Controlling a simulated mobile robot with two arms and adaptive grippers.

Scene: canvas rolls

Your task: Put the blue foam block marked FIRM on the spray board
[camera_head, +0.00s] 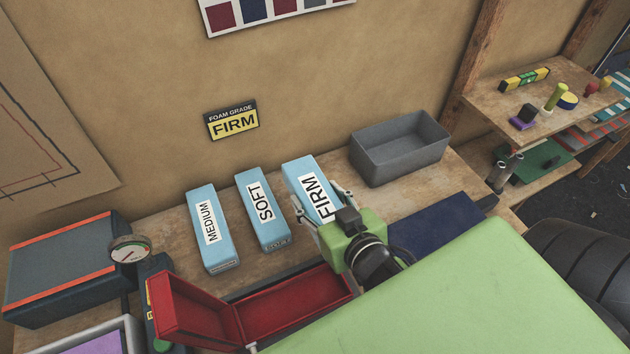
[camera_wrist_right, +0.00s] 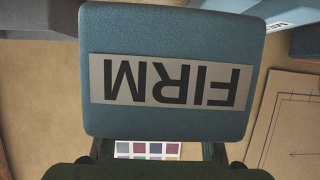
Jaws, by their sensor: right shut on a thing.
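The light blue foam block marked FIRM (camera_head: 306,181) is at the right end of a row of three blue blocks on the bench. It fills much of the right wrist view (camera_wrist_right: 170,40), its label upside down there. My right gripper (camera_head: 325,208) is shut on this block, with a finger on each side of its near part. I cannot tell whether the block touches the bench. The blocks marked SOFT (camera_head: 262,208) and MEDIUM (camera_head: 211,230) lie to its left. A dark blue flat surface (camera_head: 440,228) lies right of the gripper; I cannot tell whether it is the spray board. My left gripper is not in view.
A grey open bin (camera_head: 400,146) stands behind and right of the block. An open red box (camera_head: 290,312) sits at the front. A dark machine with orange stripes (camera_head: 62,268) and a gauge (camera_head: 130,250) are at left. A FIRM sign (camera_head: 232,120) hangs on the wall.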

